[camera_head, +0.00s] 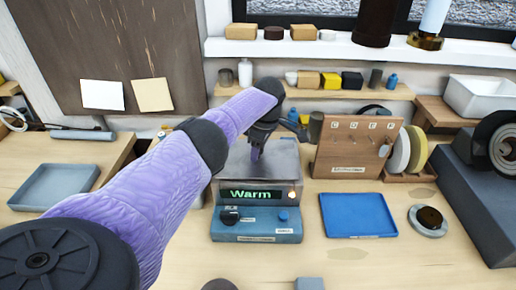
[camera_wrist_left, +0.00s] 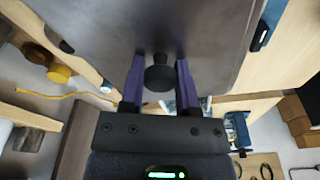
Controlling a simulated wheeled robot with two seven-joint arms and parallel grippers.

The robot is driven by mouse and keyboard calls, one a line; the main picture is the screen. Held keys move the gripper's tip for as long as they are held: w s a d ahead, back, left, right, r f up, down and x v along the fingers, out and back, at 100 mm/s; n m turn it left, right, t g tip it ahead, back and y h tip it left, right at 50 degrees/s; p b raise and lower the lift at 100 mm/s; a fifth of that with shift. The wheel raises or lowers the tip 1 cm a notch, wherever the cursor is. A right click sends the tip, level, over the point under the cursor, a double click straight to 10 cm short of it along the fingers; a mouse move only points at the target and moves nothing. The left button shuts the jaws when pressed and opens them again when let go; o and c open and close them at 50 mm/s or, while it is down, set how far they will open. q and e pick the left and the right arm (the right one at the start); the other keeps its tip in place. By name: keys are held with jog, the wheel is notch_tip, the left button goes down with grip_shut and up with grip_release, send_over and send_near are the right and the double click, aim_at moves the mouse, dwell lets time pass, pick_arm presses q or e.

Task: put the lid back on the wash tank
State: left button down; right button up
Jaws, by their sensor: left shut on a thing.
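The wash tank (camera_head: 243,218) stands on the bench in the middle of the head view, with a blue base and a green "Warm" display. Its grey lid (camera_head: 285,160) is over the top of the tank. I cannot tell whether the lid rests on the rim or hangs just above it. My left gripper (camera_head: 256,153) reaches down over the lid. In the left wrist view its two purple fingers are shut on the lid's black knob (camera_wrist_left: 159,78), with the flat lid (camera_wrist_left: 110,28) beyond. My right gripper is not in view.
A blue tray (camera_head: 357,214) lies just right of the tank, with a round metal piece (camera_head: 428,220) beyond it. A wooden rack with hooks (camera_head: 352,148) stands behind. A grey-blue tray (camera_head: 55,186) is at left. The bench front is mostly clear.

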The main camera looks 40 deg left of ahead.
pick_arm(q)
jog(key=shift+f, duration=0.15)
jog(key=shift+c, duration=1.3)
grip_release()
notch_tip(320, 180, up, 10)
jog(key=d+p, duration=0.1)
jog(key=p, duration=0.1)
jog(key=shift+w+d+p, duration=0.2)
jog(key=shift+d+p, duration=0.05)
jog(key=shift+p, duration=0.1)
